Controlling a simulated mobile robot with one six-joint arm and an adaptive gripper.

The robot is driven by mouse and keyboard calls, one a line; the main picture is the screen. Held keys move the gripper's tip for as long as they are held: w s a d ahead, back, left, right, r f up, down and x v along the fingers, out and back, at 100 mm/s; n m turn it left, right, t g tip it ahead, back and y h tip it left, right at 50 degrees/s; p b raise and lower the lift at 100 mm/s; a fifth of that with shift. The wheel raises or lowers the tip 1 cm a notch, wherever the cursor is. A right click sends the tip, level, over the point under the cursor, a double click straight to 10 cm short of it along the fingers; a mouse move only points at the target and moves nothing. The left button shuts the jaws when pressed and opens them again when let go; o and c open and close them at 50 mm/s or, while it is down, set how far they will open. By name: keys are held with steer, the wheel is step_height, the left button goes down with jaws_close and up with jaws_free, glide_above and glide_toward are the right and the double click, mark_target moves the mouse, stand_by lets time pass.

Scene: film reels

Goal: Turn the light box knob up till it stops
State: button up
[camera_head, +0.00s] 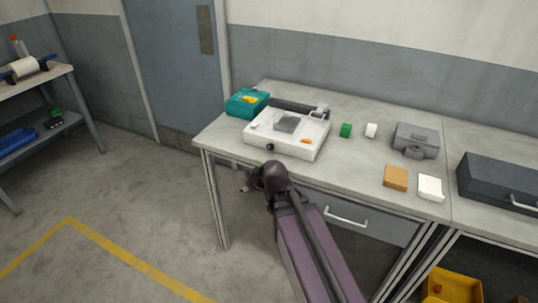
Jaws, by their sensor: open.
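The light box (262,131) is a low white case on the worktop, with a dark grey square piece on its top and a small orange mark near its right front corner. Its knob (270,147) is small, round and dark, on the front face toward the left. Which way the knob points is too small to tell. My gripper (244,187) is open and empty, in front of the worktop's edge, below and left of the knob and apart from it. Most of the gripper is hidden behind my dark wrist.
A teal box (245,103) stands close behind the light box at left. Green (346,130) and white (371,130) small items and a grey case (416,141) sit to the right. Orange (396,178) and white (430,187) blocks lie near the front edge. A drawer handle (345,217) juts out below.

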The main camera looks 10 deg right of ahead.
steer(key=w+a+r+n+t+b, duration=0.2)
steer(key=w+a+r+t+b, duration=0.4)
steer(key=w+t, duration=0.45)
steer(key=m+g+h+b, duration=0.2)
steer(key=m+h+b, duration=0.45)
steer(key=h, duration=0.75)
glide_toward(270, 148)
steer(key=s+a, duration=0.3)
steer(key=a, duration=0.1)
steer(key=shift+s+d+g+h, duration=0.25)
steer(key=shift+s+h, duration=0.1)
steer(key=shift+h, duration=0.05)
steer(key=shift+w+r, duration=0.1)
steer(key=x, duration=1.3)
steer(key=shift+w+d, duration=0.3)
jaws_close()
